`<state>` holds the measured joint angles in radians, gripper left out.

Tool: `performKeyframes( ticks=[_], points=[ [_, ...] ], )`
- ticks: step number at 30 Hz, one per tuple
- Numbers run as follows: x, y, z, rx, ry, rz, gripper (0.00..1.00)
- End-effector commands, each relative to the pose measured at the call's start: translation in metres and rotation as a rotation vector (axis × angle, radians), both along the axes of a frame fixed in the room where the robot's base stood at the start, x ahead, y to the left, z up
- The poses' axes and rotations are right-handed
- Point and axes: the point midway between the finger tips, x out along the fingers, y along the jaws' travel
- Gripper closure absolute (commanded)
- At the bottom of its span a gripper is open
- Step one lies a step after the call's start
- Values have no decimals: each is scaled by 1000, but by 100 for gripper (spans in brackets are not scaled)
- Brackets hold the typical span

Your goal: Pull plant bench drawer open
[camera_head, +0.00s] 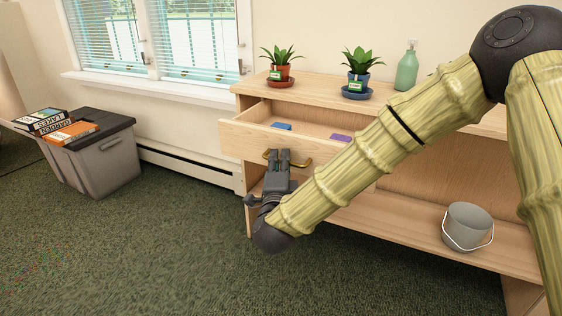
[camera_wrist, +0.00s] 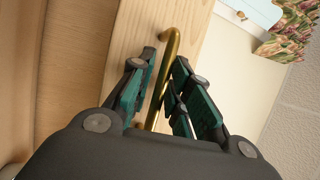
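The plant bench (camera_head: 300,88) is light wood and stands against the wall. Its drawer (camera_head: 240,130) stands out from the bench, open at the top, with a blue item (camera_head: 281,126) and a purple item (camera_head: 340,138) inside. A curved brass handle (camera_head: 300,164) is on the drawer front. My gripper (camera_head: 279,156) is at the handle's left part. In the wrist view, the brass handle (camera_wrist: 169,60) runs between my gripper's two closely spaced fingers (camera_wrist: 165,62), which look closed around it. My arm hides the drawer's right part.
Two potted plants (camera_head: 281,66) (camera_head: 359,68) and a green bottle (camera_head: 407,69) stand on the bench top. A grey bucket (camera_head: 467,226) is on the lower shelf. A grey bin (camera_head: 97,160) with books on its lid stands left. Green carpet in front is clear.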

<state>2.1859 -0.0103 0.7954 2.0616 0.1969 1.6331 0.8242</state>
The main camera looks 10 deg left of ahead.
Motion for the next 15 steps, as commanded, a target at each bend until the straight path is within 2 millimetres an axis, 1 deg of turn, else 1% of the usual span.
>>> performKeyframes(
  ticks=[8,11,15],
  points=[
    [-1,-1,0,0,-1,-1,81],
    [-7,-2,-1,0,-1,-1,81],
    [-26,-4,-4,1,1,0,81]
  ],
)
